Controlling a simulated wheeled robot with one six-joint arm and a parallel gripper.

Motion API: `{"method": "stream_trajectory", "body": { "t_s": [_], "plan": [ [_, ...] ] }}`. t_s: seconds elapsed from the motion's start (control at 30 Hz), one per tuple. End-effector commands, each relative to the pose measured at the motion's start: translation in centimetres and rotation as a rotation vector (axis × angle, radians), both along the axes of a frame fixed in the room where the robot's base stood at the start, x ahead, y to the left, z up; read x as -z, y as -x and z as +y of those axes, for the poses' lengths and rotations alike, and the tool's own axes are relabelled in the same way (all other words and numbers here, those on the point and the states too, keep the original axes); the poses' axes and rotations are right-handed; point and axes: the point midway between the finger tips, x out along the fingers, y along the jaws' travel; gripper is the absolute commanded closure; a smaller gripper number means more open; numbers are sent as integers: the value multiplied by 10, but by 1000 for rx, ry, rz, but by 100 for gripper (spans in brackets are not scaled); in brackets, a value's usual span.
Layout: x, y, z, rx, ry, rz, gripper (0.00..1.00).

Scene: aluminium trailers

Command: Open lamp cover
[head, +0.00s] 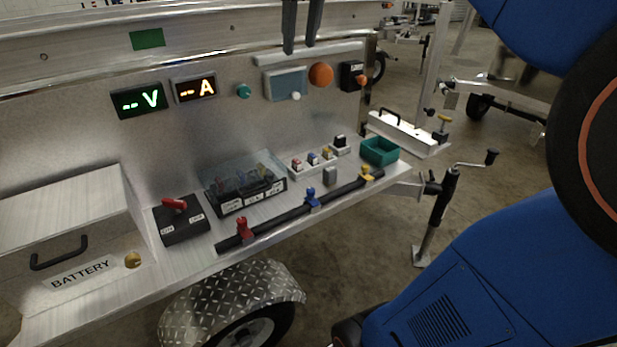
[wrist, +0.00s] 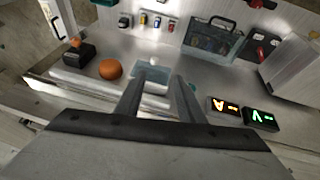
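A blue-grey rectangular panel with a small white knob, which looks like the lamp cover (head: 284,80), is on the trailer's upright metal wall, just left of an orange round lamp (head: 320,74). It looks closed. In the wrist view the cover (wrist: 151,71) lies just beyond and between my fingertips, with its white knob (wrist: 153,61) farther out. My gripper (head: 300,48) points down from the top of the head view, above the cover. Its two dark fingers are apart with nothing between them. It also shows in the wrist view (wrist: 156,80).
A light ledge (head: 308,54) runs above the cover. A black box with an orange knob (head: 352,76) is right of the lamp. Lit V (head: 140,100) and A (head: 194,88) displays are left. Below are a clear-lidded fuse box (head: 245,183), a green tray (head: 380,151) and a cable with coloured clamps.

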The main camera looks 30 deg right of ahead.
Motion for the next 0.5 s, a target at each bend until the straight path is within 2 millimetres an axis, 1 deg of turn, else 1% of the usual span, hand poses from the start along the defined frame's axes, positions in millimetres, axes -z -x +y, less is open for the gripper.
{"method": "stream_trajectory", "body": {
  "t_s": [0.5],
  "plan": [
    [66, 34, 27, 3, -31, -6, 65]
  ]
}}
